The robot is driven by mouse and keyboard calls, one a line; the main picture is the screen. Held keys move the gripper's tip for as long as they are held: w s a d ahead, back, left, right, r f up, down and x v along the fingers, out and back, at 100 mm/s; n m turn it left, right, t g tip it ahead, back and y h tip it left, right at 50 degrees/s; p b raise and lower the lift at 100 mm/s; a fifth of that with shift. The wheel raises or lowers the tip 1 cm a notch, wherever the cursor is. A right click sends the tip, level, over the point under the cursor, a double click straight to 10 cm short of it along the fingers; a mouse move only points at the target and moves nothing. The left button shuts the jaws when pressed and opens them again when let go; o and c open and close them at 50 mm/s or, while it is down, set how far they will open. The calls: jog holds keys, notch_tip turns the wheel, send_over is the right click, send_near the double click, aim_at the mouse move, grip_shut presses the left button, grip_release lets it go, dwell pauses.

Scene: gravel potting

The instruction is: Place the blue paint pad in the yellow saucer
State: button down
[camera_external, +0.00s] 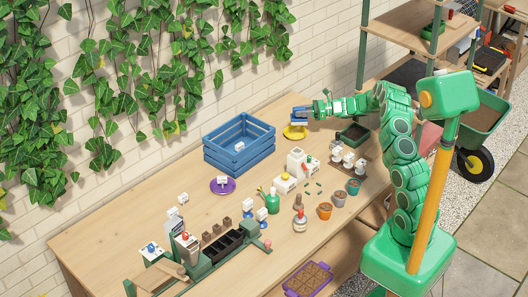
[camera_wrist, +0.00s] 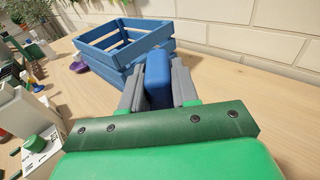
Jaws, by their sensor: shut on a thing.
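The blue paint pad (camera_wrist: 157,82) is held between the grey fingers of my gripper (camera_wrist: 158,88), which is shut on it. In the external view, my gripper (camera_external: 303,112) is at the far right part of the table, with the blue pad (camera_external: 299,119) at its tip. The yellow saucer (camera_external: 295,134) is directly below the pad, partly covered by it. I cannot tell whether the pad touches the saucer. The saucer is hidden in the wrist view.
A blue slatted crate (camera_external: 232,148) stands left of the saucer; it also shows in the wrist view (camera_wrist: 110,42). A purple saucer (camera_external: 222,186) with a white-labelled item lies before the crate. A dark green tray (camera_external: 352,136), white containers (camera_external: 295,160) and small pots (camera_external: 325,211) stand nearby.

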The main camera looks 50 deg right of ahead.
aim_at(298, 119)
jog(key=shift+w+d+f, duration=0.2)
jog(key=shift+w+f, duration=0.65)
jog(key=shift+f, duration=0.2)
jog(key=shift+w+f, duration=0.1)
jog(key=shift+w+f, duration=0.1)
jog(key=shift+f, duration=1.6)
jog(key=shift+f, duration=0.55)
jog(key=c, duration=0.8)
grip_release()
jog(key=shift+c, duration=0.2)
